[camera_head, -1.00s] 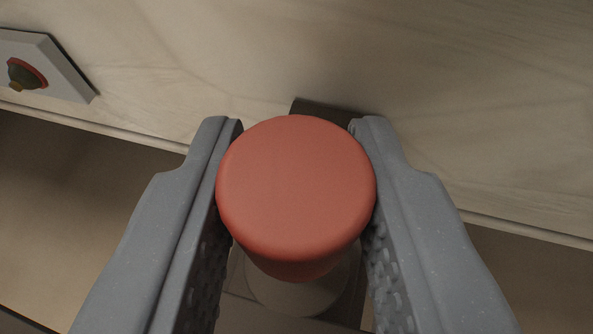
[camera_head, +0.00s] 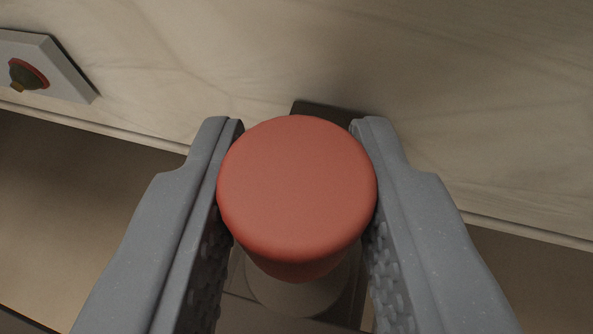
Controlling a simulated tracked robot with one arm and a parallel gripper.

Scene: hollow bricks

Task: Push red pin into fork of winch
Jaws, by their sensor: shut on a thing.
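The red pin (camera_head: 296,192) is in the middle of the view, its round head facing me. My gripper (camera_head: 297,140) is shut on it, with one grey finger against each side of the head. Below the head a pale round part (camera_head: 300,297) shows, partly covered by the pin. A dark bracket-like piece (camera_head: 330,113) shows behind the pin, mostly hidden; I cannot tell whether it is the winch's fork. How far the pin sits in anything is hidden by its head.
A pale wooden board (camera_head: 450,90) fills the upper part of the view, with a ledge edge running across it. A grey plate with a small red-rimmed, dark knob (camera_head: 28,76) is at the upper left. Shadowed brown surface (camera_head: 80,200) lies left of my gripper.

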